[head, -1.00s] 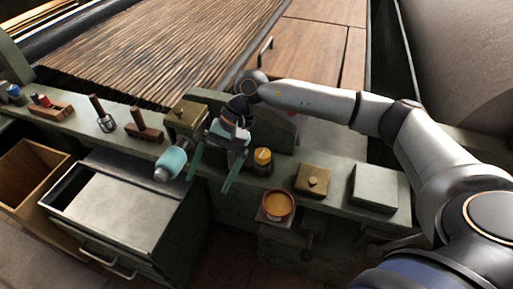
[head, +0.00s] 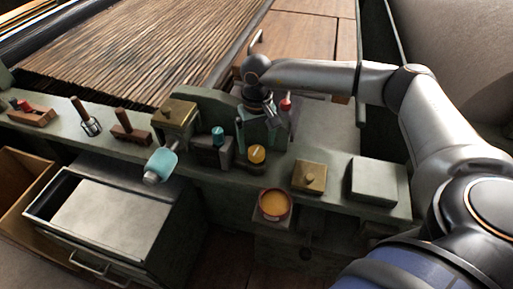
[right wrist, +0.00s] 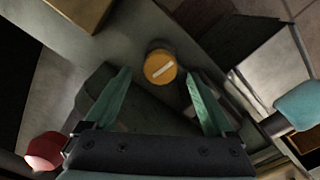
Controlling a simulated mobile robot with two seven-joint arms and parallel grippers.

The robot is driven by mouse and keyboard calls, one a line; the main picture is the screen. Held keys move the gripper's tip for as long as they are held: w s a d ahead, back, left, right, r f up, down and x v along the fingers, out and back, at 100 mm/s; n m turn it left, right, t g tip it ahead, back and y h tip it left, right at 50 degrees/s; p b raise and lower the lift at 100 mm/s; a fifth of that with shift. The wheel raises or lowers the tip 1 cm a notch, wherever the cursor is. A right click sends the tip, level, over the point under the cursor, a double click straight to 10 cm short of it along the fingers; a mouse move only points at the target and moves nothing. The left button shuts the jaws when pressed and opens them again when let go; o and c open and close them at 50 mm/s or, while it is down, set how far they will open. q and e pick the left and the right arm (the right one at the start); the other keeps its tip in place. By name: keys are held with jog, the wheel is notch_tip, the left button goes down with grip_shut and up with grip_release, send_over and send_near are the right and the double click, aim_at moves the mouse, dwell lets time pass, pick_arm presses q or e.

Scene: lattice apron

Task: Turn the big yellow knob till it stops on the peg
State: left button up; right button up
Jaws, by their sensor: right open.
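The yellow knob (head: 256,154), with a pale line across its top, stands on a dark round base on the green bench. It also shows in the right wrist view (right wrist: 160,67), just beyond and between the fingertips. My right gripper (head: 263,140) is open above and behind the knob, with its teal fingers pointing down. In the right wrist view its fingers (right wrist: 157,73) are spread wide, one to each side of the knob, and hold nothing. I cannot make out the peg. My left gripper is out of view.
A small teal knob (head: 217,132) and a red knob (head: 286,103) are close to the gripper. A teal handle (head: 161,164) sticks out to the left.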

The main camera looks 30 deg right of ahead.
aim_at(256, 152)
jog(key=shift+f, duration=1.5)
jog(key=shift+c, duration=0.2)
jog(key=c, duration=1.3)
